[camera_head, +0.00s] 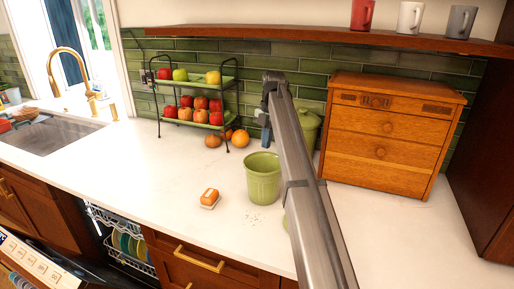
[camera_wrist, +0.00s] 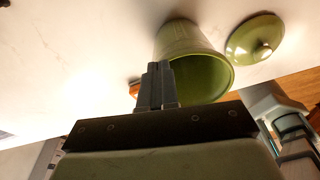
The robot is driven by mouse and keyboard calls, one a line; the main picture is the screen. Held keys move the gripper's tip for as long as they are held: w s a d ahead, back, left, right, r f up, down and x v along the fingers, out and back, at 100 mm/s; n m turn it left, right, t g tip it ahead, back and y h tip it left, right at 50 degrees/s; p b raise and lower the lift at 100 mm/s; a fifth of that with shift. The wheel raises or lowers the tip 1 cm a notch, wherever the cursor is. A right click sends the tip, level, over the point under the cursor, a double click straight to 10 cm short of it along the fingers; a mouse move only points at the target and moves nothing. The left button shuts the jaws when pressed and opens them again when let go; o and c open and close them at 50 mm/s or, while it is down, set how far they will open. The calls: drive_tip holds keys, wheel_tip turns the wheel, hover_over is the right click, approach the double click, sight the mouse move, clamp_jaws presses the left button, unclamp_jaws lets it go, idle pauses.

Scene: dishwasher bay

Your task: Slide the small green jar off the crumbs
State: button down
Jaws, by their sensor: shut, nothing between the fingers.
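A green jar (camera_head: 262,182) stands upright and open-topped on the white counter. In the head view my gripper (camera_head: 266,137) is above and behind the jar, partly hidden by my arm.
A green lid (camera_wrist: 256,38) lies right of the jar. A larger green canister (camera_head: 310,124) stands behind my arm. A wooden drawer box (camera_head: 388,135) stands right. Counter left is clear.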

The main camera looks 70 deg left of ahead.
sight(245, 166)
drive_tip(key=s+d, duration=0.2)
drive_tip(key=s, duration=0.1)
drive_tip(key=s+d, duration=0.2)
drive_tip(key=s, duration=0.1)
drive_tip(key=s+d, duration=0.2)
drive_tip(key=s, duration=0.1)
drive_tip(key=shift+s, duration=0.25)
drive_tip(key=shift+s+d+f, duration=0.1)
drive_tip(key=shift+s+f, duration=0.05)
drive_tip(key=shift+s, duration=0.1)
drive_tip(key=shift+f, duration=0.65)
drive_tip(key=shift+w+f, duration=0.1)
drive_tip(key=w+a, duration=0.1)
drive_tip(key=w, duration=0.1)
drive_tip(key=w+a, duration=0.1)
drive_tip(key=w, duration=0.1)
drive_tip(key=shift+a, duration=0.15)
drive_tip(key=shift+f, duration=0.1)
